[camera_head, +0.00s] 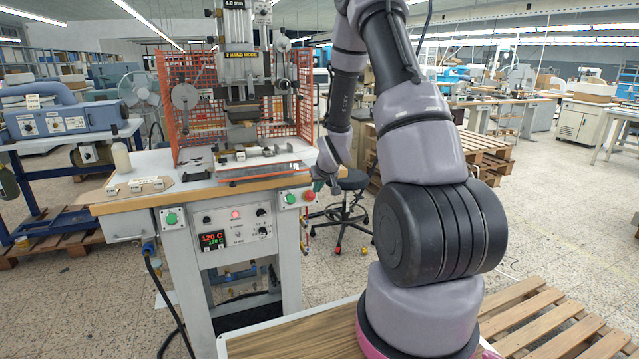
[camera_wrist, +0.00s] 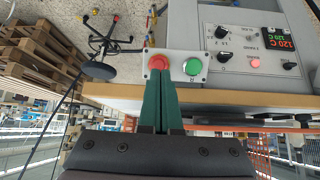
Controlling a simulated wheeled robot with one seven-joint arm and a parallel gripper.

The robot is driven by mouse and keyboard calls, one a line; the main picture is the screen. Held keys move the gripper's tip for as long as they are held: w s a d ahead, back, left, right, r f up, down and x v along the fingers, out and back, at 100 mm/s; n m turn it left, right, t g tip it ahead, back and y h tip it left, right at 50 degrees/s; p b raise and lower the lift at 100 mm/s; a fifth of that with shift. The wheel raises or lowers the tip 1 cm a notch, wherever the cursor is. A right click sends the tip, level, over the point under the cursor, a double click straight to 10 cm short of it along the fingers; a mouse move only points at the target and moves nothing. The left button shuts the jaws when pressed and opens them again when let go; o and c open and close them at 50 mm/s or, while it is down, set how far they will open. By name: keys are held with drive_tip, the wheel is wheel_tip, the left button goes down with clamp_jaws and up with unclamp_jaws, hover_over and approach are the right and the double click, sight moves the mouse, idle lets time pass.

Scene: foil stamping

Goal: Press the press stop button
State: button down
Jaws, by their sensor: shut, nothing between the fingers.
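The red stop button (camera_head: 309,196) sits on a small light plate at the right front corner of the press table, beside a green button (camera_head: 290,198). In the wrist view the red button (camera_wrist: 158,62) is straight ahead of my gripper (camera_wrist: 161,78), with the green button (camera_wrist: 192,67) to its right. My gripper's green fingers are shut together and empty, their tips overlapping the red button's near edge. I cannot tell whether they touch it. In the head view my gripper (camera_head: 323,184) is just above and right of the red button.
The press (camera_head: 240,80) stands on the table inside an orange mesh guard (camera_head: 180,70). The control panel (camera_head: 235,228) has knobs, a red lamp and a temperature display. Another green button (camera_head: 172,218) is at the left corner. A stool (camera_head: 350,205) stands behind my gripper.

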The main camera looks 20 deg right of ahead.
sight(311, 196)
drive_tip(key=x, duration=0.6)
drive_tip(key=shift+w+r, duration=0.25)
drive_tip(key=shift+w, duration=0.1)
drive_tip(key=shift+w+f, duration=0.25)
drive_tip(key=shift+w, duration=0.35)
